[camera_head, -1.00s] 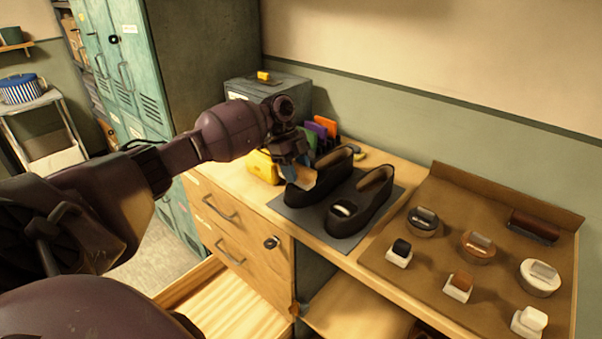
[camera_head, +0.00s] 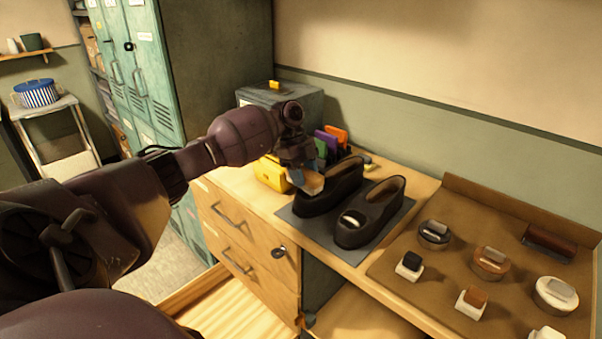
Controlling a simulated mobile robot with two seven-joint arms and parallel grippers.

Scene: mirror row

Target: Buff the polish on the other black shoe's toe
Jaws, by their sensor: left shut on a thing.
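Two black shoes stand side by side on a dark grey mat (camera_head: 292,217) on the wooden counter, toes toward me. The right shoe (camera_head: 378,212) has a bright, pale shiny patch on its toe. The left shoe (camera_head: 338,192) shows no such patch, but its toe is partly covered. My left gripper (camera_head: 303,176) is shut on a small tan pad or cloth (camera_head: 314,184), held at the left shoe's toe. I cannot tell whether it touches the leather. My right gripper is not in view.
A brown tray (camera_head: 430,278) at the right holds several polish tins and brushes or daubers. A yellow item (camera_head: 270,175) and upright coloured items (camera_head: 327,140) stand behind and left of the shoes. A grey box (camera_head: 285,98) stands behind them. A drawer (camera_head: 208,303) is open below the counter.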

